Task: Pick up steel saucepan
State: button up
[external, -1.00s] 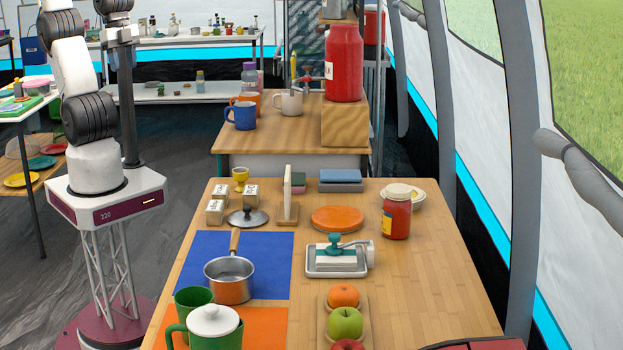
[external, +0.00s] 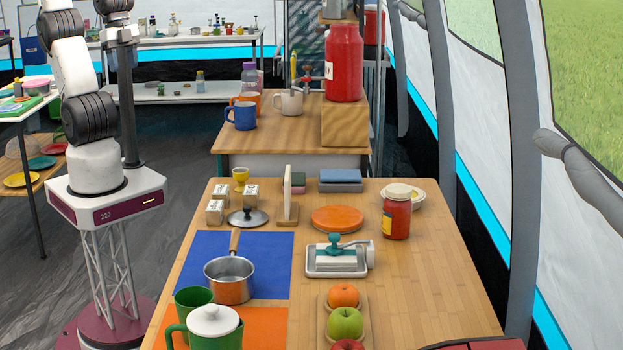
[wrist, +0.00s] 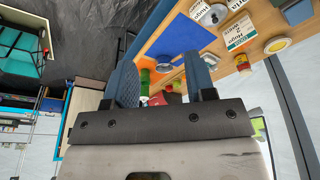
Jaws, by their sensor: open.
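The steel saucepan (external: 231,290) stands upright on the blue mat (external: 270,263) at the left side of the wooden table. It looks empty, and its wooden handle (external: 235,240) points toward the back. A grey lid (external: 248,217) with a dark knob lies apart, behind the mat. My gripper (wrist: 163,80) is open in the wrist view, with no object held between its blue-grey fingers. The blue mat shows beyond the fingers there (wrist: 187,37); the pan is too small and partly covered to make out surely. My gripper is out of frame in the external view.
A green mug (external: 193,299) and a green pot with a white lid (external: 213,328) stand close in front of the pan. A butter dish (external: 337,261) and fruit tray (external: 330,322) are to its right. Small boxes (external: 215,211) stand behind the mat.

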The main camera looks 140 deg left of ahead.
jog(key=w+f+m, duration=0.2)
jog(key=w, duration=1.1)
jog(key=m+g+y, duration=0.1)
jog(key=m+y, duration=0.1)
jog(key=m, duration=0.5)
send_over(231, 245)
jog(key=s, duration=0.1)
jog(key=s+d+f+x, duration=0.1)
jog(key=s+d+x, duration=0.1)
jog(key=x, duration=1.2)
jog(key=s+d+x, duration=0.2)
jog(key=d+x, duration=0.1)
jog(key=x, duration=1)
jog(key=shift+w+d+f, duration=0.25)
jog(key=shift+f, duration=0.2)
jog(key=shift+x, duration=1.25)
jog(key=shift+f, duration=0.1)
